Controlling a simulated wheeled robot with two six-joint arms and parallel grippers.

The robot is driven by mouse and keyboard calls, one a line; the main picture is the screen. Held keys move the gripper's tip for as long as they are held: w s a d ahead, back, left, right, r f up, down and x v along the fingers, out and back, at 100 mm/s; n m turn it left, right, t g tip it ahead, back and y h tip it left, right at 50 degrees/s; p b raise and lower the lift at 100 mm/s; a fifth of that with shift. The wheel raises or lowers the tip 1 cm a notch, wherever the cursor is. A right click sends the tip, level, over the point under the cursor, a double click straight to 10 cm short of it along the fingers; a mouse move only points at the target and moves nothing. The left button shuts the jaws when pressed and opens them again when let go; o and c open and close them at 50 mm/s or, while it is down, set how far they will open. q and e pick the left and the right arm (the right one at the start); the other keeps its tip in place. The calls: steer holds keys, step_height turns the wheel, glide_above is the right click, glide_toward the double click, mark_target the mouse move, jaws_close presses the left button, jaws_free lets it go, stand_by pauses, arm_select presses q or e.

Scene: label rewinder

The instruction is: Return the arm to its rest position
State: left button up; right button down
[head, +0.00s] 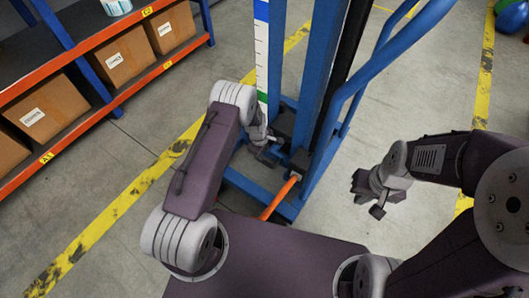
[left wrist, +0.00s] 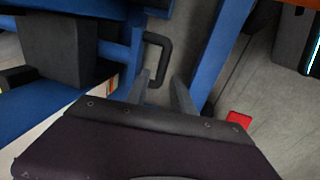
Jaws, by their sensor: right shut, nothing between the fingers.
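My left arm reaches forward beside the blue lift frame (head: 308,75), and its gripper (head: 262,153) is low near the mast. In the left wrist view the two grey fingers (left wrist: 162,88) stand apart with a gap between them. A black loop handle (left wrist: 165,45) shows just beyond the fingertips; I cannot tell whether they touch it. My right gripper (head: 366,192) hangs over open floor to the right of the lift frame. It is shut and empty.
An orange bar (head: 279,197) slants across the base of the lift frame. A blue curved handrail (head: 385,60) rises to its right. An orange-edged shelf (head: 110,32) with cardboard boxes (head: 124,57) stands at the left. A red piece (left wrist: 239,119) shows in the left wrist view.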

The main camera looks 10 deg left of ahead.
arm_select(q)
steer(key=shift+r, duration=0.1)
stand_by(0.4)
steer(key=w+r+t, duration=0.2)
steer(key=w+r, duration=0.1)
steer(key=r, duration=0.7)
steer(key=w+r+t, duration=0.1)
steer(key=w+r, duration=0.1)
steer(key=r, duration=0.7)
steer(key=s+a+r+m, duration=0.1)
steer(key=s+r+m, duration=0.2)
steer(key=s+r, duration=0.4)
steer(key=s+a+f+m+g, duration=0.15)
steer(key=s+m+g, duration=0.25)
steer(key=s+m, duration=1.2)
steer(key=s+r+n+p, duration=0.2)
steer(key=r+p, duration=1.7)
steer(key=s+r+n+p, duration=0.2)
steer(key=r+n+p, duration=0.1)
steer(key=r+p, duration=1.5)
steer(key=shift+s+r+y+p, duration=0.3)
steer(key=shift+s+r+p, duration=0.05)
steer(key=shift+r, duration=0.35)
steer(key=shift+f, duration=0.1)
